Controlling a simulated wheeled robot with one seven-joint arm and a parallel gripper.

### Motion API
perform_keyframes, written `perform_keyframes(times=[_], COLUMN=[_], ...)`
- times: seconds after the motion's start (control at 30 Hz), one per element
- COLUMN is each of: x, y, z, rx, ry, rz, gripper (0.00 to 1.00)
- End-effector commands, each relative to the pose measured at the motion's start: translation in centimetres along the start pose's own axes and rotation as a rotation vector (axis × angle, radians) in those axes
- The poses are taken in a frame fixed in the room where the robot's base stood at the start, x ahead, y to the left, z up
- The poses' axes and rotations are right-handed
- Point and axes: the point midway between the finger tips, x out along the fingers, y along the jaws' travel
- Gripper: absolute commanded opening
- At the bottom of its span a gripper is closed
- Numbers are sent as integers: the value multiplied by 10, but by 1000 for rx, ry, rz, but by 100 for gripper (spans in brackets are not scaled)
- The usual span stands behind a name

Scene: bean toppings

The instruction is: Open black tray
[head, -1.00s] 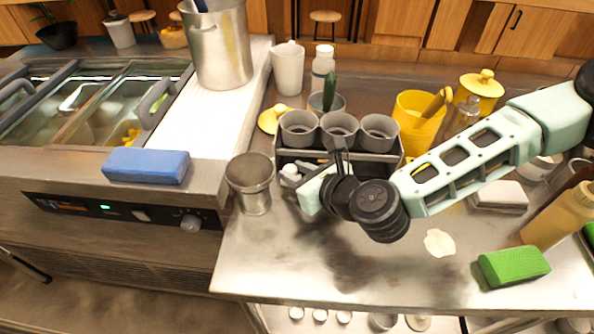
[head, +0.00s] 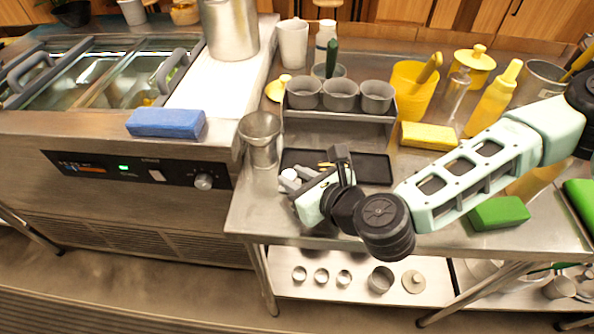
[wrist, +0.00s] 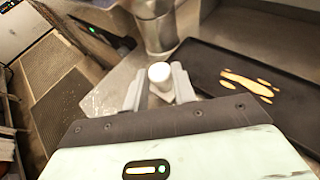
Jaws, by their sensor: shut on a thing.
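The black tray (head: 373,168) sticks out flat from under a grey rack (head: 345,133). It is shallow, and several orange-brown marks or pieces show on it in the wrist view (wrist: 215,65). My gripper (head: 290,184) is low at the tray's front left. In the wrist view my gripper (wrist: 160,90) has its pale fingers shut on a white round-topped piece (wrist: 159,74), left of the tray. I cannot see whether this piece is joined to the tray. My wrist hides part of the tray's front edge in the head view.
Three grey cups (head: 340,96) stand on the rack. A metal cup (head: 262,140) stands close left of the tray. A yellow sponge (head: 429,136) and green sponge (head: 498,213) lie to the right. The counter's front edge is close to my gripper.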

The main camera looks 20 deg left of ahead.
Motion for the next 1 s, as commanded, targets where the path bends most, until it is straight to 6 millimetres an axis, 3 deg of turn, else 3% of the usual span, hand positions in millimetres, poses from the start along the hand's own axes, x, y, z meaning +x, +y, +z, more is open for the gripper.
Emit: perform_keyframes(times=[0.2, 0.23, 0.3, 0.77, 1.0], x=[0, 0, 0, -2, -34], y=[0, 0, 0, 0, -1], z=[1, 1, 1, 0, -1], rx=[0, 0, 0, 0, -1], ry=[-2, -2, -2, -1, -1], rz=[0, 0, 0, 0, 1], gripper=[0, 35, 47, 47, 47])
